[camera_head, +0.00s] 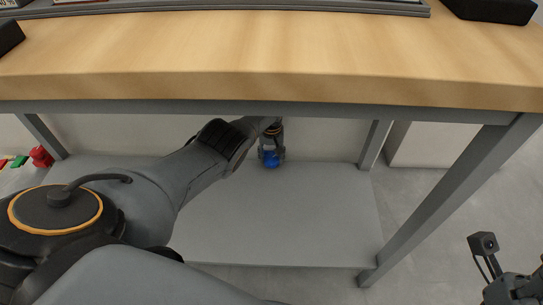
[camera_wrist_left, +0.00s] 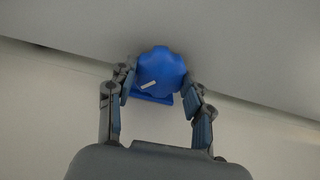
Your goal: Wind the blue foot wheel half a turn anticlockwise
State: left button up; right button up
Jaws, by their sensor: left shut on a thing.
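The blue foot wheel (camera_wrist_left: 160,70) has a lobed rim and a short white mark on its face. It sits low under the table, and in the head view the wheel (camera_head: 271,160) shows small at the end of my left arm. My left gripper (camera_wrist_left: 163,88) is shut on the wheel, with one finger on each side of its rim. In the head view my left gripper (camera_head: 272,154) is small and partly hides the wheel. A blue base plate (camera_wrist_left: 152,98) shows just below the wheel in the wrist view. Of my right arm, only a part shows at the lower right; its fingers are not visible.
The wooden tabletop (camera_head: 270,60) is above my left arm. A grey lower shelf (camera_head: 290,220) lies beneath, mostly bare. Grey table legs (camera_head: 455,195) stand at the right. Red and green things (camera_head: 40,156) lie at the far left.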

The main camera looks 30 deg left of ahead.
aim_at(271, 158)
pick_arm(q)
jog(key=n, duration=0.4)
jog(key=shift+n, duration=2)
jog(key=o, duration=1.1)
jog(key=shift+o, duration=0.3)
jog(key=shift+r, duration=0.1)
jog(key=shift+w+r, duration=0.1)
jog(key=shift+r, duration=0.5)
notch_tip(271, 158, up, 11)
jog(key=shift+f, duration=0.15)
